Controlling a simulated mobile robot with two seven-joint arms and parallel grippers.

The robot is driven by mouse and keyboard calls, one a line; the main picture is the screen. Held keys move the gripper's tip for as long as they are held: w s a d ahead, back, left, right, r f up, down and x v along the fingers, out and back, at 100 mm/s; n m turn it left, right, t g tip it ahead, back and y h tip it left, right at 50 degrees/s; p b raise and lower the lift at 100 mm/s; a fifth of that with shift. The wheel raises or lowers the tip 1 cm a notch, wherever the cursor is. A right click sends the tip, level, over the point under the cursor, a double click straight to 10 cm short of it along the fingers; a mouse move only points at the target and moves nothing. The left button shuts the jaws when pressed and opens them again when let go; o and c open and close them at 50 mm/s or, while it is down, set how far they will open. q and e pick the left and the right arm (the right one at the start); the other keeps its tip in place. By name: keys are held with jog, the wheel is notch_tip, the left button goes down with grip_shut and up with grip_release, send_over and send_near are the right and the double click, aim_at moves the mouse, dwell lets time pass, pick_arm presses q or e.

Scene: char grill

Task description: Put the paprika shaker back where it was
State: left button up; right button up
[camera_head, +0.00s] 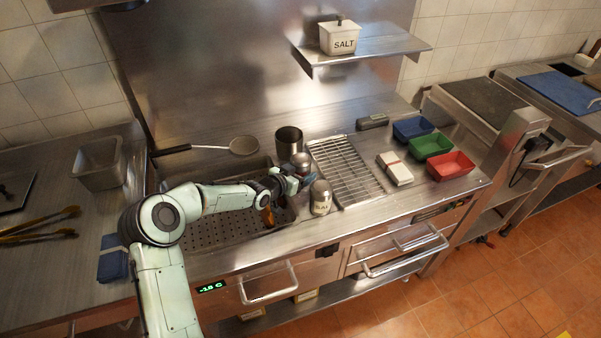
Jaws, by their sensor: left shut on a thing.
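My left gripper (304,181) reaches in from the left over the right end of the perforated pan. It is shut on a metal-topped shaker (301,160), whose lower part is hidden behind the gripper. I cannot read a label on this shaker. A second shaker (320,198) with a domed metal top and a pale, lettered body stands upright on the steel counter, just in front and to the right of the gripper. Its lettering is too small to read. My right gripper is not in view.
The perforated pan (215,232) lies under my arm. A steel cup (289,139) and a wire grate (346,172) are close to the gripper. Blue (412,127), green (430,145) and red (450,166) trays stand at the right. A salt box (339,40) sits on the shelf above.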

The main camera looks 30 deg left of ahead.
pick_arm(q)
jog(key=shift+f, duration=0.2)
jog(key=o, duration=1.2)
jog(key=shift+s, duration=0.1)
jog(key=shift+o, duration=0.2)
jog(key=shift+s+a+r, duration=0.1)
jog(key=shift+s+r, duration=0.05)
jog(key=shift+r, duration=0.2)
jog(key=v, duration=1.1)
jog(key=shift+s, duration=0.3)
